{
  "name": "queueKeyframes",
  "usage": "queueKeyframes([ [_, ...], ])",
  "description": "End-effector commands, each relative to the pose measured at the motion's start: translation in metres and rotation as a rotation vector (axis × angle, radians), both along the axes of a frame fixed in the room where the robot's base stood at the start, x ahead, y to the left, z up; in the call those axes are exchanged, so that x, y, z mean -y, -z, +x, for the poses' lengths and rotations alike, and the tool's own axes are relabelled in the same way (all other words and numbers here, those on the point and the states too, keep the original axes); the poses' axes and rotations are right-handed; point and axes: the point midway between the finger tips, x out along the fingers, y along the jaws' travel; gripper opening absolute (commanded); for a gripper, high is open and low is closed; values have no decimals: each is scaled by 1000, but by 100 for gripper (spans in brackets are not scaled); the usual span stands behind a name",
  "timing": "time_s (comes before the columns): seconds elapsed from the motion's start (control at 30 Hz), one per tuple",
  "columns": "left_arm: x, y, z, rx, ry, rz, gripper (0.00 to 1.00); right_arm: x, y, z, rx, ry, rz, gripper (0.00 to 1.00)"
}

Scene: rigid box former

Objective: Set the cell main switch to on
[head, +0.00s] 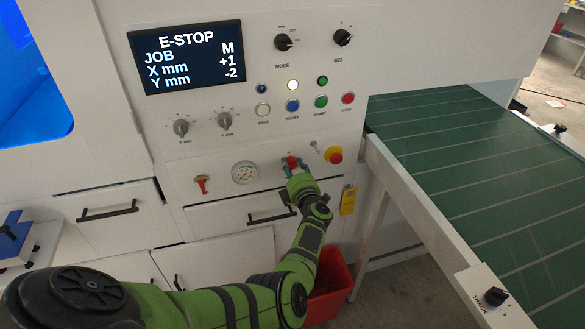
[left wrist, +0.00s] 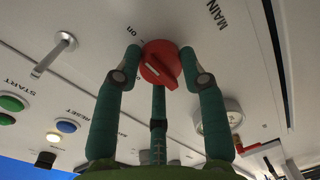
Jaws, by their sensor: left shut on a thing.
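The main switch is a round red knob (left wrist: 160,64) on the white panel, below the display. In the left wrist view its raised grip runs slantwise, and the words "on" and "MAIN" are printed near it. I cannot tell which mark it points to. The knob also shows small and red in the head view (head: 291,161), partly behind my gripper. My right gripper is in neither view.
The display (head: 187,57) reads E-STOP. A red emergency button on yellow (head: 335,155) and a small metal lever (head: 315,147) sit right of the switch. A gauge (head: 244,172) and a red valve handle (head: 202,184) are left. A green conveyor (head: 470,150) stands right.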

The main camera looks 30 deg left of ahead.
Motion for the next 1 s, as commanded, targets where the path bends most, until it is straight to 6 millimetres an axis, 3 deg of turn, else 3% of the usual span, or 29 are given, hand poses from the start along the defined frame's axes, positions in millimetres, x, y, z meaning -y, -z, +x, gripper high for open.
queueKeyframes([
  [0.03, -3, -8, 2, 8, -3, 13, 9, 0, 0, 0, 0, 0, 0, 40],
  [0.27, -3, -8, 2, 8, -3, 13, 8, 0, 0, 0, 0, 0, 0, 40],
  [0.3, -4, -8, 2, 9, -3, 12, 45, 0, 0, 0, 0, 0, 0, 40],
  [0.37, -3, -8, 2, 9, -3, 12, 65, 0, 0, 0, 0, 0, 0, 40],
  [0.83, -1, -2, 1, 7, -1, -1, 65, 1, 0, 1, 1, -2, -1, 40],
  [1.0, -1, 0, 0, 87, -1, -68, 65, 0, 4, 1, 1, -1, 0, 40],
])
